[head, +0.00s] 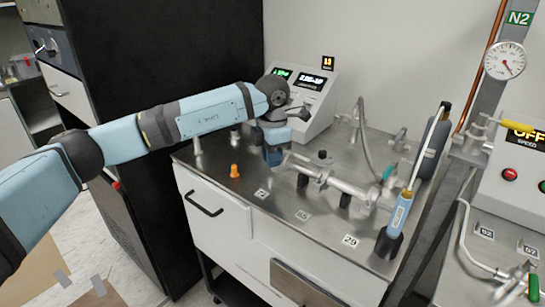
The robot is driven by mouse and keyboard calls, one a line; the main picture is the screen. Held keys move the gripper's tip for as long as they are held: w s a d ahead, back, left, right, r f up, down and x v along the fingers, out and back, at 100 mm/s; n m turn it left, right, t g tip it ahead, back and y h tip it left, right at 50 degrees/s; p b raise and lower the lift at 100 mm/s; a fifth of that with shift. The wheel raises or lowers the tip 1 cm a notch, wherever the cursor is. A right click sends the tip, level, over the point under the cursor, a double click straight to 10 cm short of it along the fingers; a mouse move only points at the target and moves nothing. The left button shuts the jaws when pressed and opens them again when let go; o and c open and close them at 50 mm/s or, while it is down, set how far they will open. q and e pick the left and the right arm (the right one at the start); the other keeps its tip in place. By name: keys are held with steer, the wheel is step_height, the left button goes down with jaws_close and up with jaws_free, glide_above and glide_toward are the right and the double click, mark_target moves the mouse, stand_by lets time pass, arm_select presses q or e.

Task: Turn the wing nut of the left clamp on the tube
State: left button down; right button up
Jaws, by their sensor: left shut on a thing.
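A metal tube (345,187) runs across the steel bench top on short black supports. My left gripper (273,160) reaches down from the left to the tube's left end. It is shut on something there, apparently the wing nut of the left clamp. The gripper body hides the left clamp and its wing nut, so the grip itself cannot be made out. My right gripper is not in view.
A steel-topped bench (232,190) carries an orange piece (235,171), numbered labels and a grey display box (303,90) behind. A blue-handled tool (399,213) stands in a black holder at the right. A dark cabinet (165,50) stands behind my arm.

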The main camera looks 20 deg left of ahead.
arm_select(q)
steer(key=shift+w+r+m, duration=0.1)
steer(key=shift+m, duration=0.3)
steer(key=c, duration=1.3)
jaws_free()
